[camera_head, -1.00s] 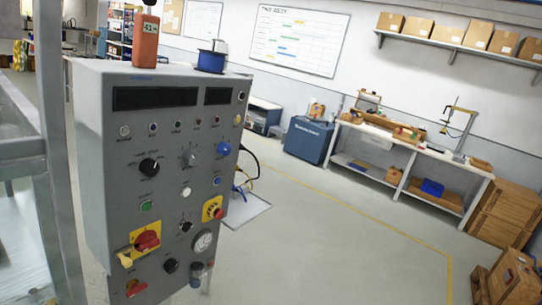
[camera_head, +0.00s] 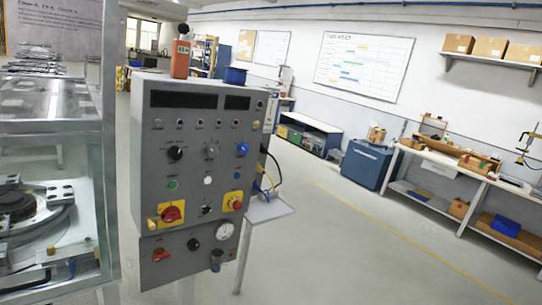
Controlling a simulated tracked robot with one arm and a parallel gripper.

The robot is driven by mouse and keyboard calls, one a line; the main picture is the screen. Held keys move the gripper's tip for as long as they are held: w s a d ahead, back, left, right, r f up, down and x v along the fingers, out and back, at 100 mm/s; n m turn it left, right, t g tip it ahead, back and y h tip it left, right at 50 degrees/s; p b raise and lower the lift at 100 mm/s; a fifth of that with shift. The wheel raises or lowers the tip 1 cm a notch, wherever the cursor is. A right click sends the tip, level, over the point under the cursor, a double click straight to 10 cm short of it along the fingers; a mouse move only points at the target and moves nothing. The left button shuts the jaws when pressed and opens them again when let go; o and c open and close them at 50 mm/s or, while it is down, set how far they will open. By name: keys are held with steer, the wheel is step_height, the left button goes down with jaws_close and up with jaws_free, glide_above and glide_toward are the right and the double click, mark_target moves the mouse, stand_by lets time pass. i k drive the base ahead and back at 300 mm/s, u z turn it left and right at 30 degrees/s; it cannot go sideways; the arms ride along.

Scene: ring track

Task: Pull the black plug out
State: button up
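A grey control box (camera_head: 190,135) with knobs, buttons and a gauge stands left of centre. A black cable (camera_head: 274,160) curves out from its right side, with a yellow cable (camera_head: 262,190) and a blue one below it. The black cable's end at the box is too small to make out, so I cannot tell for sure which part is the black plug. A small white shelf (camera_head: 280,211) sits beside the box under the cables. My gripper is not in view.
A glass-walled machine (camera_head: 60,125) stands close on the left. An orange device (camera_head: 181,58) and a blue spool (camera_head: 235,76) sit on top of the box. A blue cabinet (camera_head: 365,165) and workbench (camera_head: 450,165) line the wall. The floor at right is clear.

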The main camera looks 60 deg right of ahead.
mark_target(263, 150)
steer(key=z, duration=1.2)
steer(key=i, duration=2.2)
